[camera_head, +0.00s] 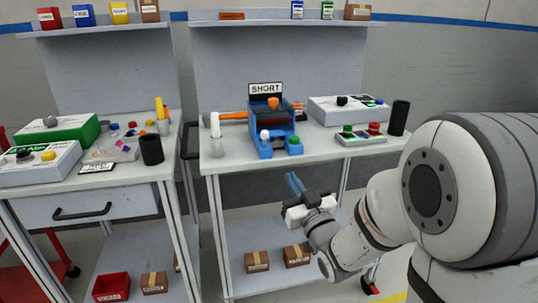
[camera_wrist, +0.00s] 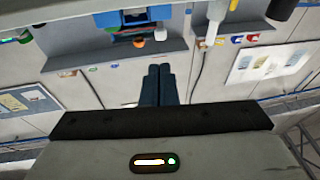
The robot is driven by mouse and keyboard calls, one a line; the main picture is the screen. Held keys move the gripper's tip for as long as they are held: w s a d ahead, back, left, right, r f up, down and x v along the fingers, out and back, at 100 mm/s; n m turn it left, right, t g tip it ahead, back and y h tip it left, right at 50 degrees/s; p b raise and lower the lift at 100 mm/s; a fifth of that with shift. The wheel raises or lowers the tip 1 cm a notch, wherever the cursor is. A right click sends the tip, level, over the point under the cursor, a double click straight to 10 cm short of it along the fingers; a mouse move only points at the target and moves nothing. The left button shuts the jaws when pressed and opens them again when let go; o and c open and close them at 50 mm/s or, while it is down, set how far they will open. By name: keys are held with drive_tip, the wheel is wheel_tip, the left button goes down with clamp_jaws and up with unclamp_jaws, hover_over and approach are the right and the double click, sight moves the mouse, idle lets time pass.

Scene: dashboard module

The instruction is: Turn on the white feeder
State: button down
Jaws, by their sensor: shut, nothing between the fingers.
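No label I can read names the white feeder. A white box with a black knob (camera_head: 345,108) sits at the back right of the right bench. Another white box with a dark and a yellow knob (camera_head: 38,163) sits at the front of the left bench. A low white box with a green and a red button (camera_head: 361,133) stands at the right bench's front right. My gripper (camera_head: 292,182) is shut and empty, in front of the right bench and apart from all boxes. Its blue-grey fingers lie together in the wrist view (camera_wrist: 157,82).
A blue fixture (camera_head: 270,133) with a "SHORT" sign stands mid-bench, also in the wrist view (camera_wrist: 132,17). A white upright item (camera_head: 216,135) is left of it. A dark cup (camera_head: 398,117) stands at the right end, another (camera_head: 151,149) on the left bench.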

idle(0.3)
approach(266, 137)
drive_tip(key=x, duration=0.6)
drive_tip(key=shift+w+a, duration=0.1)
drive_tip(key=shift+w, duration=0.3)
